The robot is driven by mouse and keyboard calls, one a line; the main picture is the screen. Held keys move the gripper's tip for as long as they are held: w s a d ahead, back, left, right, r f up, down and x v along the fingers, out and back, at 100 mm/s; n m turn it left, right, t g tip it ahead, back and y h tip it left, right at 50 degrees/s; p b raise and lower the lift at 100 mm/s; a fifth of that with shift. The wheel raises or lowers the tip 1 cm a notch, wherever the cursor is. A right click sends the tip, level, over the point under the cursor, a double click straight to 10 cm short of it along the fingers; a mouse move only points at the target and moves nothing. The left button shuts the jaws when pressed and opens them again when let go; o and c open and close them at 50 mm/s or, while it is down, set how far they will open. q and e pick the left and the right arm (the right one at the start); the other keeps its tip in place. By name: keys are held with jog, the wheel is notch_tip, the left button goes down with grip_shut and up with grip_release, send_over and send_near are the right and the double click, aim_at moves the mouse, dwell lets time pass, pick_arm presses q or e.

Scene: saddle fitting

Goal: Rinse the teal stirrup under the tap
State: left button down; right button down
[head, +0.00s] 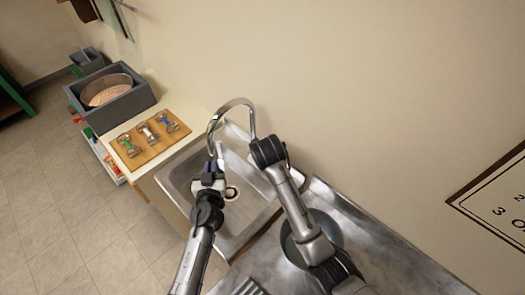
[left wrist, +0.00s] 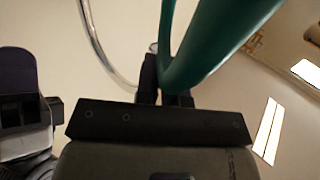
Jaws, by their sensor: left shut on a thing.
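The teal stirrup (left wrist: 205,45) fills the upper middle of the left wrist view, between the dark fingers of my left gripper (left wrist: 160,85), which is shut on it. The stirrup is too small or hidden to make out there. I cannot tell whether water is running. The end of my right arm (head: 267,151) is beside the base of the tap; its fingers do not show clearly.
Left of the sink, a wooden board (head: 136,154) holds metal pieces with green, white and blue parts. Behind it is a grey box (head: 126,108) with a round pan (head: 107,87) of pinkish material. A dark round bowl (head: 330,228) sits on the right counter, partly behind my right arm.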

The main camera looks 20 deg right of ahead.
dwell(0.4)
pick_arm(q)
jog(key=s+d, duration=0.2)
jog(key=s, duration=0.5)
jog(key=shift+s+d+p, duration=0.25)
jog(key=shift+d+p, duration=0.1)
jog(key=shift+p, duration=0.05)
dwell(1.3)
jog(key=s+d+r+p, duration=0.1)
jog(key=s+r+p, duration=0.2)
jog(key=s+r, duration=0.1)
jog(key=shift+s+d, duration=0.3)
jog(key=shift+s, duration=0.1)
jog(key=shift+r, duration=0.1)
dwell(1.2)
